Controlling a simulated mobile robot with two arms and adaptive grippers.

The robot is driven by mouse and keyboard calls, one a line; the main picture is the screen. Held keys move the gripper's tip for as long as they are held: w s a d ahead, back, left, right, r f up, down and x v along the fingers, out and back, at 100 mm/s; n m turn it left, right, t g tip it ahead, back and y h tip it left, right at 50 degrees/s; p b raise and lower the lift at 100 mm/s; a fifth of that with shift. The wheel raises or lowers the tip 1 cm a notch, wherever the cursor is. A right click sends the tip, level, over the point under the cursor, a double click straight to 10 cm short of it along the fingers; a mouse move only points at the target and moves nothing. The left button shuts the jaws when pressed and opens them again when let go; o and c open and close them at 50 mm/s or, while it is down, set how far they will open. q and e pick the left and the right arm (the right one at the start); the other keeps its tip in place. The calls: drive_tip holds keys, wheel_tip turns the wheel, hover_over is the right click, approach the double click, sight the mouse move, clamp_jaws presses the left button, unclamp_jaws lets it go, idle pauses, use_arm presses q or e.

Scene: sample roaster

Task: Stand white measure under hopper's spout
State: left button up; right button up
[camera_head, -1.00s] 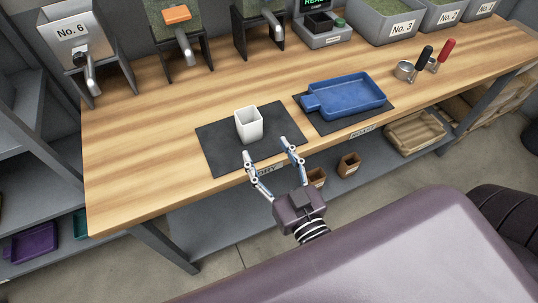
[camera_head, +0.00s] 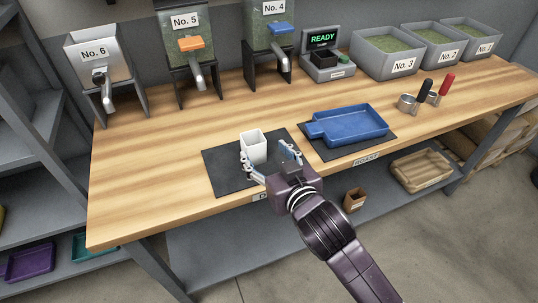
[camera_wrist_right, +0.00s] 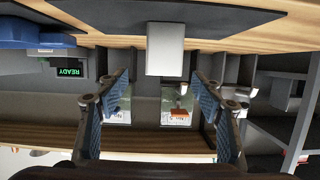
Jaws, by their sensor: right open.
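The white measure (camera_head: 254,147), a square open-topped cup, stands upright on a dark mat (camera_head: 225,180) near the table's front edge. It also shows in the upside-down right wrist view (camera_wrist_right: 165,50), ahead of the fingers and between their lines. My right gripper (camera_head: 268,155) is open and empty, just in front of the measure at the mat. Three hoppers stand along the back: No. 6 (camera_head: 92,62), No. 5 (camera_head: 184,27) and No. 4 (camera_head: 272,14), each with a metal spout. The spaces under the spouts look empty. My left gripper is not in view.
A blue tray (camera_head: 350,126) sits on another dark mat to the right. Behind are a scale reading READY (camera_head: 325,62) and grey bins (camera_head: 390,55). Two handled metal cups (camera_head: 408,103) stand at right. Bare wood lies between the measure and the hoppers.

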sight(257, 148)
drive_tip(key=shift+w, duration=0.15)
drive_tip(key=shift+w+f, duration=0.15)
drive_tip(key=shift+w, duration=0.15)
drive_tip(key=x, duration=0.7)
drive_tip(key=shift+s+a+f, duration=0.2)
drive_tip(key=shift+a, duration=0.2)
drive_tip(key=c, duration=1.3)
wheel_tip(257, 148, up, 20)
drive_tip(key=shift+f+p, duration=0.1)
drive_tip(key=shift+p, duration=1)
drive_tip(key=shift+c, duration=0.2)
